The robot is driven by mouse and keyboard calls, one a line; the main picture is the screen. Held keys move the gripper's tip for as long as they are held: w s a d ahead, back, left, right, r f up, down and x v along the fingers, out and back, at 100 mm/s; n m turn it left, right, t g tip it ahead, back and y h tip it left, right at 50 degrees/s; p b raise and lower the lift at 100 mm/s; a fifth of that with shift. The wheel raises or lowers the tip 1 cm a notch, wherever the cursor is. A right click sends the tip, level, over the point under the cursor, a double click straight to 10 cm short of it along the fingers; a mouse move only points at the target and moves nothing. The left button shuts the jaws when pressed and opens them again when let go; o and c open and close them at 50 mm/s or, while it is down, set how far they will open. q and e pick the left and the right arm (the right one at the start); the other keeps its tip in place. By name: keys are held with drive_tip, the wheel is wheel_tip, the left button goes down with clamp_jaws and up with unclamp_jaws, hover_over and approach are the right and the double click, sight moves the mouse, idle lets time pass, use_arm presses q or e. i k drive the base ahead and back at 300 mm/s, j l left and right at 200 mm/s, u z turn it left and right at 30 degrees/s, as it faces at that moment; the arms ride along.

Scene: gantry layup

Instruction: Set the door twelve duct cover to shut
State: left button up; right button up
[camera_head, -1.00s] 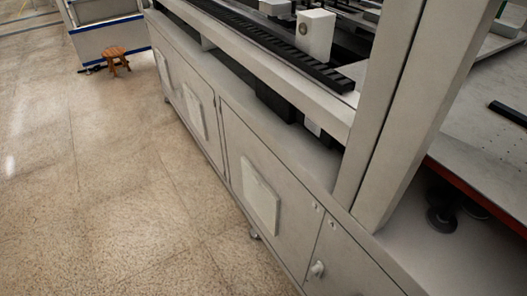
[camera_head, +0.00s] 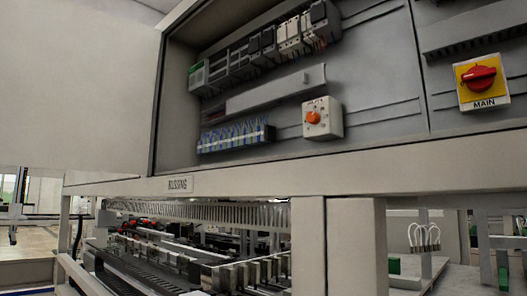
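An open cabinet (camera_head: 375,65) fills the upper part of the head view. A large pale panel, seemingly its open door (camera_head: 80,90), stands at the left. Inside, a long grey duct-like bar (camera_head: 275,92) runs below a row of modules, with a small raised piece at its right end. I cannot tell whether this is the duct cover or what its state is. A pale box with an orange knob (camera_head: 313,117) sits to its lower right; the lettering on it is too small to read. No "twelve" marking is readable. Neither gripper is in view.
Blue-wired terminals (camera_head: 235,136) sit below the bar. A red MAIN switch (camera_head: 478,77) on a yellow plate is at the right. Below the cabinet beam (camera_head: 250,181), upright posts (camera_head: 355,245) stand before machinery (camera_head: 200,255).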

sight(307, 80)
drive_tip(key=j+z, duration=0.1)
drive_tip(key=z, duration=0.35)
drive_tip(key=i+j+z, duration=0.1)
drive_tip(key=z, duration=0.3)
drive_tip(key=j+z, duration=0.2)
drive_tip(key=z, duration=0.25)
drive_tip(key=j+z, duration=0.1)
drive_tip(key=z, duration=0.3)
drive_tip(key=j+z, duration=0.2)
drive_tip(key=j, duration=0.2)
drive_tip(key=k+j+z, duration=0.2)
drive_tip(key=j, duration=0.15)
drive_tip(key=j+z, duration=0.2)
drive_tip(key=j, duration=0.15)
drive_tip(key=k+j+z, duration=0.35)
drive_tip(key=j, duration=0.25)
drive_tip(key=k+j, duration=0.2)
drive_tip(key=j, duration=0.2)
drive_tip(key=k+j, duration=0.2)
drive_tip(key=j, duration=0.15)
drive_tip(key=k+j, duration=0.2)
drive_tip(key=j, duration=0.2)
drive_tip(key=z, duration=0.05)
